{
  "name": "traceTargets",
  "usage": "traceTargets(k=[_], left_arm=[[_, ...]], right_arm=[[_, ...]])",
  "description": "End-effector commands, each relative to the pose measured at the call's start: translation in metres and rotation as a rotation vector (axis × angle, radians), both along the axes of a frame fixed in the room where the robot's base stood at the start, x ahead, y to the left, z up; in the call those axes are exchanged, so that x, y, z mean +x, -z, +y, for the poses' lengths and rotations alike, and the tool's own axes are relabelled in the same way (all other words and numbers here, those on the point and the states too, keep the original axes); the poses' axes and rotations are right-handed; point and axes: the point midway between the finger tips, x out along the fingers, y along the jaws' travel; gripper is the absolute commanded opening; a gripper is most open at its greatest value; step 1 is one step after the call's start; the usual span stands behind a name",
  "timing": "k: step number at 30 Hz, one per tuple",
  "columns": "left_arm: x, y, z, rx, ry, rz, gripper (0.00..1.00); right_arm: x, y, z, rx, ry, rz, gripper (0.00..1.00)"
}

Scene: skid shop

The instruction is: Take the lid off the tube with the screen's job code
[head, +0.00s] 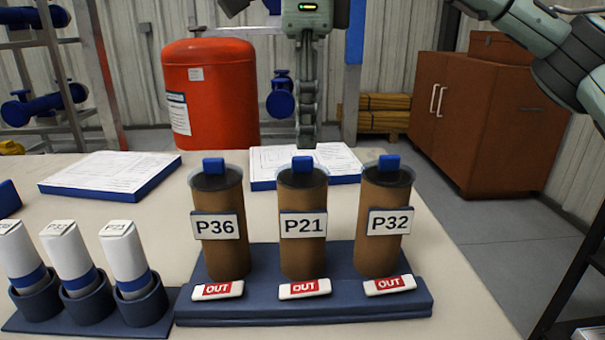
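Three brown tubes stand upright in a dark blue rack (345,311): tube P36 (222,258), tube P21 (303,258) and tube P32 (379,255). Each has a dark round lid with a blue knob: P36's lid (213,166), P21's lid (303,164) and P32's lid (389,163). All three lids are on. My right gripper (307,137) points down behind and above P21's lid, apart from it. Its fingers show edge-on, so their opening is hidden. My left gripper is not in view. No screen with a job code is in view.
White-and-blue tubes (125,255) stand in round holders at the front left. OUT tags (304,288) lie before the brown tubes. Papers on blue boards (110,172) lie behind. A red drum (210,95) and brown cabinet (480,120) stand beyond the table.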

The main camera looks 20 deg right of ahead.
Motion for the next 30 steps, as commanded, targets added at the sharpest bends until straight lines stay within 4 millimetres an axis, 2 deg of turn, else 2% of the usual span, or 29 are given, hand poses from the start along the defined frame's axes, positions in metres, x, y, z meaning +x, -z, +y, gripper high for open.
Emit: traceTargets(k=[5,8,15,17,24,30], left_arm=[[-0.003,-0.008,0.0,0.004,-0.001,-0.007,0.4],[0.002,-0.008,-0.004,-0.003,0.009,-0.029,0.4],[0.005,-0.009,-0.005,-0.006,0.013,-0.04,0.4],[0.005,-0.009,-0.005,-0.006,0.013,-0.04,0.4],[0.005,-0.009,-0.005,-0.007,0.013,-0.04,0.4],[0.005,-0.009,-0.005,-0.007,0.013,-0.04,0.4]], right_arm=[[0.006,0.027,0.001,-0.001,-0.001,0.003,0.34],[0.005,0.04,0.001,0.0,-0.001,0.002,0.34],[0.006,0.044,0.002,0.002,-0.001,0.0,0.34],[0.006,0.044,0.002,0.002,-0.001,0.0,0.29],[0.006,0.044,0.002,0.002,-0.001,0.0,0.0],[0.006,0.044,0.002,0.002,-0.001,0.0,0.0]])
